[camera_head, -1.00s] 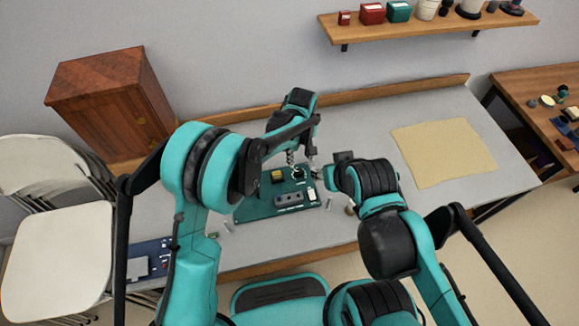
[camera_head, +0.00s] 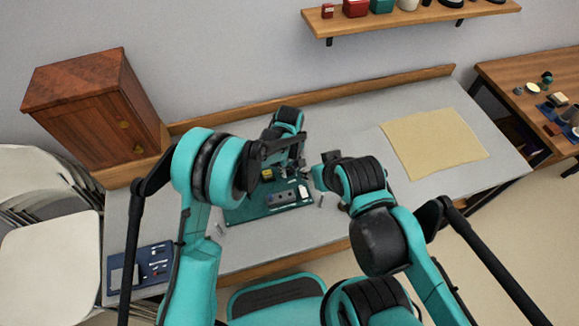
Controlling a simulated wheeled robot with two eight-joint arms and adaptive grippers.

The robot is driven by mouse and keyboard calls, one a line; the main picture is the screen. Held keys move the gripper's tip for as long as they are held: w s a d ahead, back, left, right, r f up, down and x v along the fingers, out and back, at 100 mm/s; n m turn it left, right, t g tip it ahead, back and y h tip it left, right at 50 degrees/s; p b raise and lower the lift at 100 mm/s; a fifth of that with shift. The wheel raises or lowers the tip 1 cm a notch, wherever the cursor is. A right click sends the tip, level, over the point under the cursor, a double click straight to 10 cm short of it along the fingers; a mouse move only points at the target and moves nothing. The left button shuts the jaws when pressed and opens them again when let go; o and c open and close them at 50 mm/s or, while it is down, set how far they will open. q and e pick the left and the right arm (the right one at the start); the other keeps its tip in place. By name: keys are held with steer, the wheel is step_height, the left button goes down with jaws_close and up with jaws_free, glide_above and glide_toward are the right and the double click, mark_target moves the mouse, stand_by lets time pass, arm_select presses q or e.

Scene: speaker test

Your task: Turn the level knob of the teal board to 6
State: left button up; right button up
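The teal board (camera_head: 246,211) lies on the grey workbench, partly behind my arms. It carries a yellow block (camera_head: 267,175), a grey block with dark round spots (camera_head: 283,198) and a small white part (camera_head: 304,192). My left gripper (camera_head: 288,172) points down over the board's far right part. I cannot make out the level knob or its scale; the gripper covers that area. Whether its fingers touch anything is too small to tell. My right gripper (camera_head: 316,178) is beside the board's right edge, mostly hidden by its own arm, with its fingers unclear.
A tan mat (camera_head: 434,146) lies on the bench to the right, with clear bench around it. A blue panel (camera_head: 155,265) lies at the front left. A wooden cabinet (camera_head: 92,110) stands behind left, a shelf (camera_head: 410,20) hangs above, and a side table (camera_head: 530,75) is at right.

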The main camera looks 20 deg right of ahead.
arm_select(q)
jaws_close()
steer(key=shift+m, duration=0.4)
steer(key=m+b, duration=0.1)
steer(key=m, duration=0.3)
steer(key=m+b, duration=0.1)
steer(key=m, duration=1)
steer(key=shift+b, duration=0.35)
steer(key=m, duration=0.5)
steer(key=shift+m, duration=0.4)
